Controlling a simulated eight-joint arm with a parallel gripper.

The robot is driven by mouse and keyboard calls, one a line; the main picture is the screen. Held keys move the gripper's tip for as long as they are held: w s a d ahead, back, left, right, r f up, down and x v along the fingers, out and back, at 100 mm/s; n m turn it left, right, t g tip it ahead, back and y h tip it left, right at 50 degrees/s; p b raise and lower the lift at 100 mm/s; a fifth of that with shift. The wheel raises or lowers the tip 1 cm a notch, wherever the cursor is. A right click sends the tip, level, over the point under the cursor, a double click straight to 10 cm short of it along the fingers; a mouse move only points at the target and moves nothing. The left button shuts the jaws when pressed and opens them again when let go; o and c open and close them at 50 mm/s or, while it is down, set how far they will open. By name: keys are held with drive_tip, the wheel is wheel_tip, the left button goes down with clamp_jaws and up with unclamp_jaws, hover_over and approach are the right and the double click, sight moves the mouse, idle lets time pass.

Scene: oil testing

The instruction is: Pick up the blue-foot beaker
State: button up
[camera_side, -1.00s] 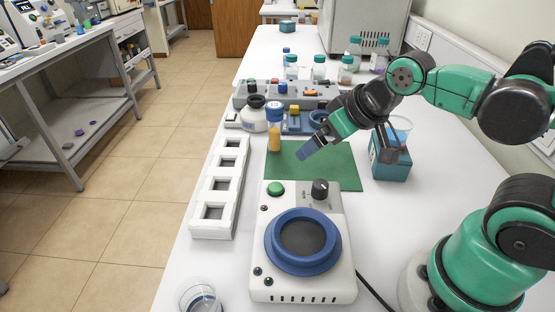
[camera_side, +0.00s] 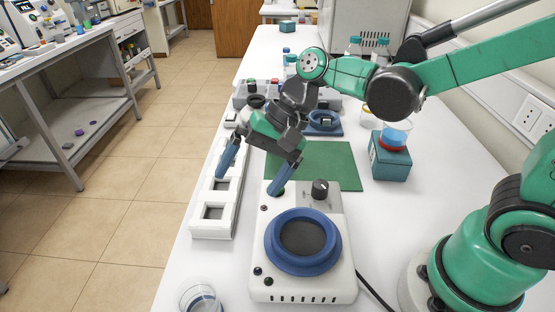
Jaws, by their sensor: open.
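A clear beaker with a bluish ring low on it (camera_side: 202,298) stands on the white bench at the bottom edge, left of the stirrer, and is partly cut off by the picture. My gripper (camera_side: 249,181) is open and empty, with its two blue fingers pointing down. One finger is over the white slotted rack and the other is near the stirrer's back left corner. The gripper is well behind the beaker and apart from it. A second beaker with a red foot (camera_side: 394,139) stands on a teal box.
The stirrer with a blue ring (camera_side: 303,242) stands centre front. The white slotted rack (camera_side: 213,213) runs along the bench's left edge. A green mat (camera_side: 335,165) lies behind the stirrer. The teal box (camera_side: 390,165) is at right. Bottles and control boxes crowd the back.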

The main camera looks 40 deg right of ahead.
sight(191, 312)
drive_tip(key=s+a+f+m+g+y, duration=0.1)
drive_tip(key=a+f+g+y, duration=0.1)
drive_tip(key=a+g, duration=0.1)
drive_tip(key=s+a+f+m+g+y, duration=0.1)
drive_tip(key=a+f+m+g, duration=0.1)
drive_tip(key=a+g, duration=0.1)
drive_tip(key=s+a+f+m+g+y, duration=0.1)
drive_tip(key=a+f+g+y, duration=0.1)
drive_tip(key=a, duration=0.3)
drive_tip(key=shift+s+a+f+m+g+y, duration=0.15)
drive_tip(key=shift+m+g+y, duration=0.15)
drive_tip(key=shift+g, duration=0.4)
drive_tip(key=shift+s+a+f+g, duration=0.25)
drive_tip(key=shift+s+g, duration=0.15)
drive_tip(key=shift+x, duration=2.65)
drive_tip(key=shift+r, duration=0.1)
drive_tip(key=c, duration=1.3)
drive_tip(key=shift+c, duration=0.2)
